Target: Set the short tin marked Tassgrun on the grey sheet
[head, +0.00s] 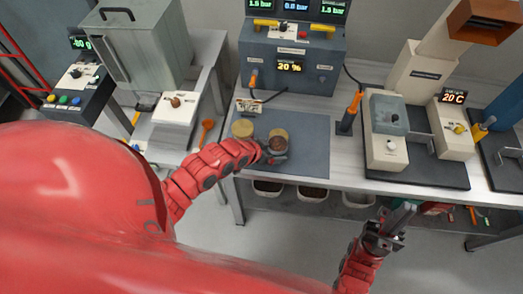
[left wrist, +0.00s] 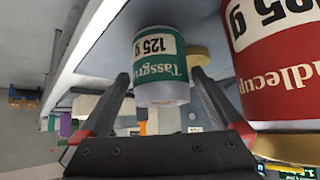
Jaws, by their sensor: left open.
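The Tassgrun tin (left wrist: 160,65) has a green and white label and shows upside down in the left wrist view. It stands between the two fingers of my left gripper (left wrist: 160,100), which are open with gaps at its sides. In the head view my left gripper (head: 272,154) is over the grey sheet (head: 308,145), close to a tan-topped tin (head: 278,134). I cannot tell there which tin is Tassgrun. My right gripper (head: 388,232) is in front of the table, away from the tins; its finger gap is unclear.
A large red-labelled tin (left wrist: 285,65) is close on the right in the left wrist view. A yellow-topped tin (head: 243,128) stands at the sheet's left. A small card (head: 249,106), a blue-grey machine (head: 291,60) and an orange-handled tool (head: 351,110) are near. The sheet's right part is clear.

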